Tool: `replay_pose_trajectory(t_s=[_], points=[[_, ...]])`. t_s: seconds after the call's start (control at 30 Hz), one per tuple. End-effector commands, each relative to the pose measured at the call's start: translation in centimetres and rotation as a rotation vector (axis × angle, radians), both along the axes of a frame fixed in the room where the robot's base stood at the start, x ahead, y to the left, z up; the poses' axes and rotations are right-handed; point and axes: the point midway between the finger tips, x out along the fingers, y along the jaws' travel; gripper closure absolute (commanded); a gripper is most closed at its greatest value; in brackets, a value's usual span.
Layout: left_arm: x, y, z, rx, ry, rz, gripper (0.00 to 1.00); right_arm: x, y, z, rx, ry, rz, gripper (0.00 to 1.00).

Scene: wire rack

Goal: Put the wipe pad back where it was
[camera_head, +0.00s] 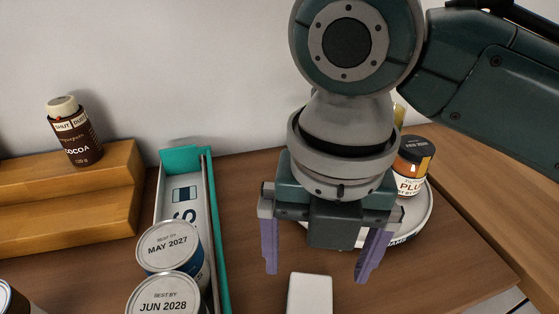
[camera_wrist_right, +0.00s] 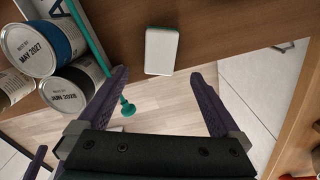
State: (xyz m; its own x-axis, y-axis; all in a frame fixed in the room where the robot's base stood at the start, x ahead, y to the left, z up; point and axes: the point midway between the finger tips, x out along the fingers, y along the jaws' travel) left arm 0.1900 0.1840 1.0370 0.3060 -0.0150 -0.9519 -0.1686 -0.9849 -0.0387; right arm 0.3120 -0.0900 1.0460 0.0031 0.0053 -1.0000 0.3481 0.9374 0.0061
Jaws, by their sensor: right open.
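The wipe pad (camera_head: 310,293) is a pale, rounded block lying on the brown table near its front edge. In the right wrist view the pad (camera_wrist_right: 161,50) shows a white face with a thin green edge at its top. My right gripper (camera_head: 318,275) is open and empty above the table, with its two purple fingers spread on either side of the pad's line. In the right wrist view the pad sits just beyond the gap between the fingertips (camera_wrist_right: 160,75), apart from them. A purple finger-like part (camera_wrist_right: 36,160) at lower left may be my left gripper.
A teal-edged rack (camera_head: 221,245) with dated cans (camera_head: 168,246) stands left of the pad. A wooden step (camera_head: 70,220) bears a cocoa jar (camera_head: 75,132). An orange jar (camera_head: 411,170) stands on a round tray (camera_head: 425,215) behind my right gripper. A green piece (camera_wrist_right: 127,106) shows against the floor.

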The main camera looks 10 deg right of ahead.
Motion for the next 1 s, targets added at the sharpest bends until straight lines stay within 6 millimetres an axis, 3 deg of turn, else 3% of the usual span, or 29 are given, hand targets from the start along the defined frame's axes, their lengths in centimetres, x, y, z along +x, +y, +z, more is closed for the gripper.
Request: replay_pose_trajectory(t_s=[0.27,0.37,0.47,0.57,0.63,0.8,0.9,1.0], points=[[0.0,-0.2,0.1,-0.007,0.0,0.005,0.31,-0.2,0.1,1.2,0.006,0.0,-0.016,0.0],[0.0,-0.3,0.1,-0.01,-0.001,0.006,0.31,-1.1,1.0,0.6,0.055,-0.002,-0.133,0.0],[0.0,-0.3,0.1,-0.011,0.0,0.007,0.31,-2.9,2.5,-0.1,0.154,0.0,-0.415,0.0],[0.0,-0.3,0.2,-0.011,0.0,0.007,0.31,-4.7,3.0,-0.5,0.27,0.017,-0.857,0.0],[0.0,-0.3,0.2,-0.011,0.0,0.007,0.31,-5.9,2.2,-0.7,0.331,0.035,-1.21,0.0],[0.0,-0.3,0.2,-0.01,-0.001,0.006,0.31,-8.8,-3.0,-1.0,0.394,0.032,-1.994,0.0],[0.0,-0.2,0.2,-0.008,0.0,0.005,0.31,-10.5,-6.2,-1.0,0.404,-0.011,-2.314,0.0],[0.0,-0.1,0.2,-0.005,0.0,0.003,0.31,-11.6,-8.4,-0.8,0.411,-0.055,-2.502,0.0]])
